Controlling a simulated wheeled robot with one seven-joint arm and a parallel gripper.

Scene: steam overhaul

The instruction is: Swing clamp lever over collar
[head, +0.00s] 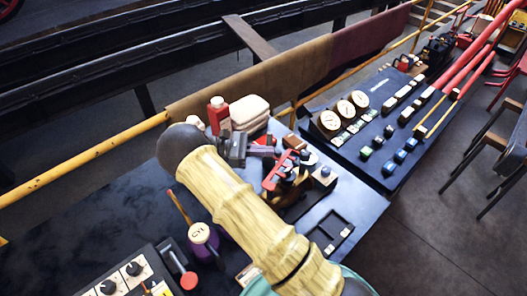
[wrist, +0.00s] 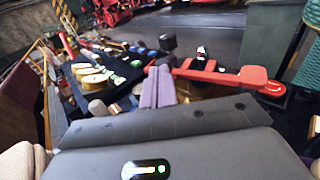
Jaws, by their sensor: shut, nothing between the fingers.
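My gripper (head: 264,150) is over the dark bench in the head view, its grey body to the left and its fingers pointing right. Its purple fingers (wrist: 159,86) are together in the wrist view, with nothing between them. A red clamp lever (wrist: 222,76) lies to the right of the fingertips there, running roughly sideways with a broad right end. The lever also shows in the head view (head: 276,174), close to the fingers. I cannot tell whether they touch. A dark fixture with brownish parts is under the lever. The collar cannot be made out clearly.
A red bottle (head: 217,113) and folded pale cloths (head: 249,112) stand behind the gripper. A purple oil can (head: 203,238) is nearer, on the bench (head: 110,215). A black tray (head: 330,232) lies at the front right. A gauge panel (head: 375,118) stands beyond.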

